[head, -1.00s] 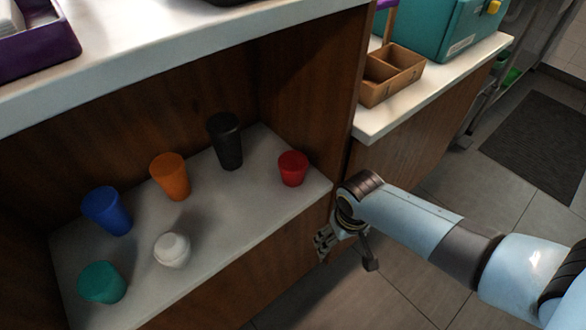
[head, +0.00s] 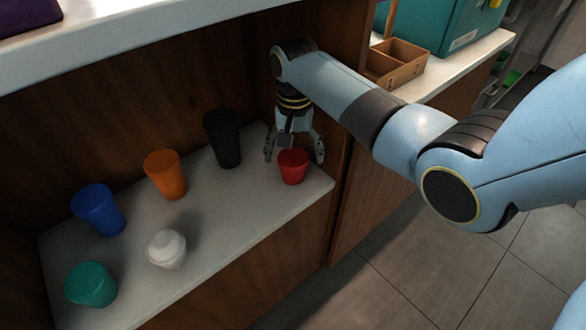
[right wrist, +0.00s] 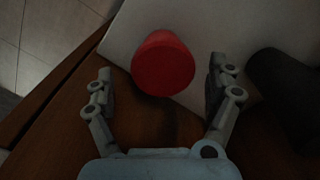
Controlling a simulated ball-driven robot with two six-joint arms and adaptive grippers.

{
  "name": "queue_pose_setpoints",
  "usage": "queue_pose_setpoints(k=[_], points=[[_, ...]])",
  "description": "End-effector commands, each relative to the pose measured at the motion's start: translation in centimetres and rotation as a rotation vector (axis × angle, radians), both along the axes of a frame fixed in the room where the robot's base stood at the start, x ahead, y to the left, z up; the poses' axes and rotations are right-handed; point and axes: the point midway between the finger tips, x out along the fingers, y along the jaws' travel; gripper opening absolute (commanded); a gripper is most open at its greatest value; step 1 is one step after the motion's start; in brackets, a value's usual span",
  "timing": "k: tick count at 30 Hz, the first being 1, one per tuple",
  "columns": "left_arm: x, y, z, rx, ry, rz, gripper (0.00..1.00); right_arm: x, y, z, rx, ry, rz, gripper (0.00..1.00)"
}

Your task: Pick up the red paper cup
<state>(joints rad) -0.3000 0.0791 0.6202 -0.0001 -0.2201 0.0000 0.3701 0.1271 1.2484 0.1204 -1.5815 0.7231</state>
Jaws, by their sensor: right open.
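The red paper cup (head: 293,167) stands upright near the right end of the white shelf. In the right wrist view the red cup (right wrist: 163,63) lies ahead of the fingers, roughly between their lines. My right gripper (head: 295,157) is open, pointing down just behind the cup, with one finger to each side of it in the head view. In the right wrist view the open gripper (right wrist: 160,90) is empty. Whether the fingers touch the cup cannot be told. My left gripper is not in view.
A tall black cup (head: 222,138) stands left of the red one. Orange (head: 165,174), blue (head: 98,209), teal (head: 91,285) and white (head: 166,249) cups stand farther left on the shelf (head: 220,217). A wooden side wall (head: 345,145) is close at the right.

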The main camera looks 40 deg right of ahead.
Motion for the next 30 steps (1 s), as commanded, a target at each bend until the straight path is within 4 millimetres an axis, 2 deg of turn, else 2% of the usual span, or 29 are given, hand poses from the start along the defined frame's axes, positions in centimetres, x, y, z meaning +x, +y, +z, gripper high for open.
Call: queue_pose_setpoints(k=[5,12,15,22,30], points=[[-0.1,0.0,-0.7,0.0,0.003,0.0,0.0,0.1,0.0,-1.6,0.001,-0.001,0.001,0.89],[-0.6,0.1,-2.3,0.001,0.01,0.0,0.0,0.3,0.1,-5.4,0.001,0.002,0.002,0.89],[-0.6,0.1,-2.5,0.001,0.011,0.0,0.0,0.4,0.1,-6.0,0.001,-0.001,0.002,0.89],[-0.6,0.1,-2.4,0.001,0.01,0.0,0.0,0.4,0.1,-5.9,0.0,-0.001,0.002,0.89],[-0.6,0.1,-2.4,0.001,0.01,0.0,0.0,0.4,0.1,-5.9,0.0,-0.001,0.002,0.53]])
